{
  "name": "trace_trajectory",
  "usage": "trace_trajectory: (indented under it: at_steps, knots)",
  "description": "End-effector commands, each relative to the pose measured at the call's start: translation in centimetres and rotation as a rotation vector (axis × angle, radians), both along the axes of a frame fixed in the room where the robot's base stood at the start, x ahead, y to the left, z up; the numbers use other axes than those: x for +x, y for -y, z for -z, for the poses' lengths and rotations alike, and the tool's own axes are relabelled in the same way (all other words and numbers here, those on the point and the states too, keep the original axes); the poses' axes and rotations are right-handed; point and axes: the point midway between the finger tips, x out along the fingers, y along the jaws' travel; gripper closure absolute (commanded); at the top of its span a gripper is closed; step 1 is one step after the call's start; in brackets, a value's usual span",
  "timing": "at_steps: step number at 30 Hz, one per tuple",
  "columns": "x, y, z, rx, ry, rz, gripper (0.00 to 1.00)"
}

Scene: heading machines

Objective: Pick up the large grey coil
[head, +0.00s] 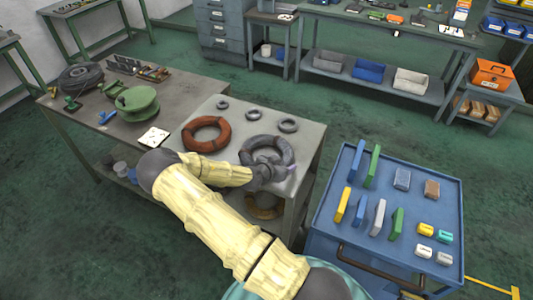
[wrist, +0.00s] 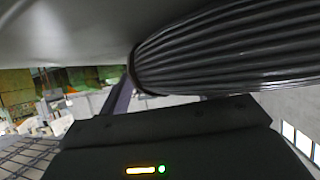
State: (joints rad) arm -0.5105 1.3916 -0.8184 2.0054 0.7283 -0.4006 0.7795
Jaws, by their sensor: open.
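The large grey coil (head: 264,140) lies on the light tabletop, right of the orange-brown coil. My gripper (head: 284,173) is at the coil's near side, and my wrist hides part of that side. In the wrist view the ribbed grey coil (wrist: 230,50) fills the upper right, very close to the jaws. One dark finger (wrist: 119,99) shows beside the coil's end in that view. My gripper is open. I cannot tell whether the coil lies between the fingers or whether they touch it.
An orange-brown coil (head: 206,134) and several small grey rings, one of them here (head: 288,125), share the tabletop. A yellowish coil (head: 264,207) is on the shelf below. A blue cart (head: 330,215) with several blocks stands to the right. A green spool (head: 137,103) is on the left bench.

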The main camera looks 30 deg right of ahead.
Motion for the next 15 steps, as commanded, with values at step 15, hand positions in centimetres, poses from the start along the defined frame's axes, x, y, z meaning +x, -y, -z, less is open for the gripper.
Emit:
trace_trajectory:
  at_steps: [15]
  knots:
    - [-0.01, -0.02, -0.01, 0.000, 0.000, 0.000, 0.61]
